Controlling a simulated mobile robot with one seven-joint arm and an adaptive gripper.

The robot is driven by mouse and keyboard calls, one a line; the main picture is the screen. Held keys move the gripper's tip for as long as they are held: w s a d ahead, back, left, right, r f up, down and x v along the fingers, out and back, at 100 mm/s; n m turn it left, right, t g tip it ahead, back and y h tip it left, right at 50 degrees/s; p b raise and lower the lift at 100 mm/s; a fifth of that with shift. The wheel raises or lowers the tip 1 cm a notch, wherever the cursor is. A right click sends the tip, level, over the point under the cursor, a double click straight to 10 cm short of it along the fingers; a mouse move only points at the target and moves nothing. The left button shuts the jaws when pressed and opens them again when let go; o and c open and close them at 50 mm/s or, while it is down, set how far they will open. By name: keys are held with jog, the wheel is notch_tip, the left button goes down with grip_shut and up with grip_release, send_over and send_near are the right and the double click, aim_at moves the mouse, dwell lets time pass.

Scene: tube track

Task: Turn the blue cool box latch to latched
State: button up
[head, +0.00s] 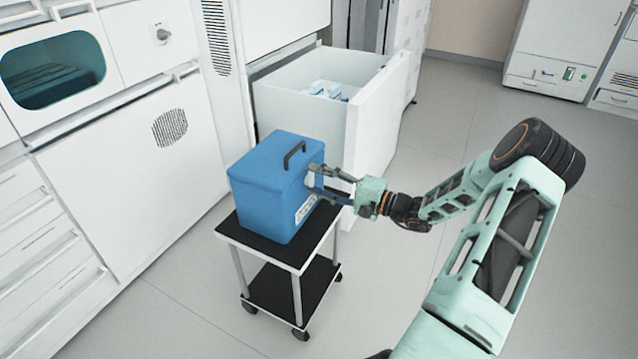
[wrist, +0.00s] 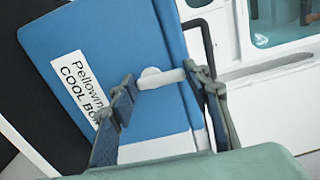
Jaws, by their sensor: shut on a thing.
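The blue cool box (head: 267,190) stands upright with its lid closed on a small cart, and a dark handle (head: 294,154) rises from its lid. In the wrist view the blue side of the box (wrist: 95,40) carries a white label reading "COOL BOX". The white latch (wrist: 160,78) is a short bar on that side, beside the label. My gripper (wrist: 165,82) is shut on the latch, with one finger at each end of the bar. In the head view my gripper (head: 318,182) reaches the box's right side from the right; the latch is mostly hidden there.
The cart (head: 235,236) has black shelves and wheels. An open white drawer (head: 380,130) holding small packs stands just behind the box. White cabinets (head: 130,150) line the left.

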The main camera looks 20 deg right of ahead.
jog(key=shift+n, duration=0.4)
jog(key=o, duration=1.2)
jog(key=shift+c, duration=0.2)
jog(key=shift+d, duration=0.1)
jog(key=v, duration=1.2)
